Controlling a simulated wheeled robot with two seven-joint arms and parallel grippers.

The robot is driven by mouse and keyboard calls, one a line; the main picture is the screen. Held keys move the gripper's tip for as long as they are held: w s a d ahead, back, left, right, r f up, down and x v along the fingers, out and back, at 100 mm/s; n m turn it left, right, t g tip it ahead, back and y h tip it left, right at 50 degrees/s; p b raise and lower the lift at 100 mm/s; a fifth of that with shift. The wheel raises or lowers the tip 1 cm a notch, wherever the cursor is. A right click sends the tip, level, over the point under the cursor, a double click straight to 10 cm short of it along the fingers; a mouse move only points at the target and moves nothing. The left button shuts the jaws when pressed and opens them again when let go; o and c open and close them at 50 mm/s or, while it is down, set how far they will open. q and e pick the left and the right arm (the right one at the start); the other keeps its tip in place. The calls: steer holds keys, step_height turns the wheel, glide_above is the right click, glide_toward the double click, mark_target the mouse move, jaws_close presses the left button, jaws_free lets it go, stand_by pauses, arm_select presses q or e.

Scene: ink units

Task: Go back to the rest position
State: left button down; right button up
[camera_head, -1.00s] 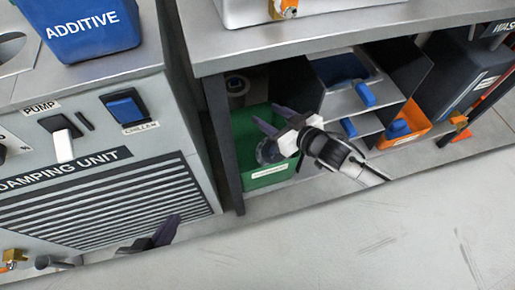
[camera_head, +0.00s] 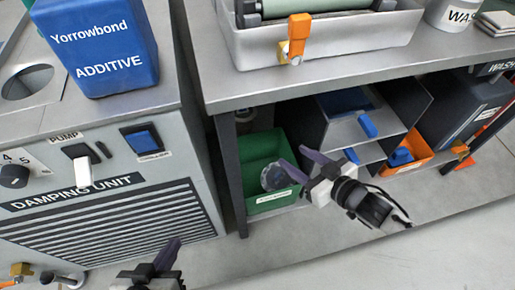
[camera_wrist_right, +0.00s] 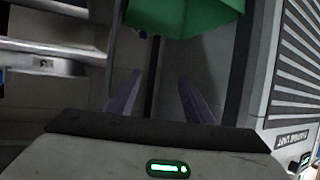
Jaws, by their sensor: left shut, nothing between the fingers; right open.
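My right gripper (camera_head: 291,158) is open and empty, in front of the lower shelf in the head view. Its fingers also show apart in the right wrist view (camera_wrist_right: 159,84). Behind its fingers is a green bin (camera_head: 262,146), with a round clear object (camera_head: 273,178) at its front part; the fingers partly overlap both in the picture. My left gripper (camera_head: 170,252) is shut and empty at the bottom of the head view, in front of the damping unit (camera_head: 110,215). Its wrist is cut off by the frame's lower edge.
A blue additive container (camera_head: 95,45) stands on the unit. A grey tray (camera_head: 330,48) with an orange clip (camera_head: 298,38) sits on the bench (camera_head: 225,85). Below are shelves with blue items and an orange bin (camera_head: 418,150). The floor (camera_head: 400,260) in front is clear.

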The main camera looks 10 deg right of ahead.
steer(key=s+d+r+m+g+h, duration=0.2)
steer(key=s+g+h, duration=0.5)
steer(key=s, duration=1.3)
steer(key=w+a+f+t+y, duration=0.4)
steer(key=w+a+f+y, duration=0.1)
steer(key=a, duration=0.3)
arm_select(q)
step_height(320, 180, up, 9)
steer(key=a+p, duration=0.1)
steer(key=p, duration=1.3)
steer(key=shift+s+g+y, duration=0.25)
steer(key=shift+g+y, duration=0.05)
arm_select(e)
step_height(320, 180, up, 9)
steer(key=d+g, duration=0.1)
arm_select(q)
steer(key=shift+a+f, duration=0.1)
steer(key=shift+f, duration=0.15)
arm_select(e)
steer(key=shift+d+f, duration=0.1)
steer(key=shift+f, duration=0.05)
steer(key=shift+c, duration=0.2)
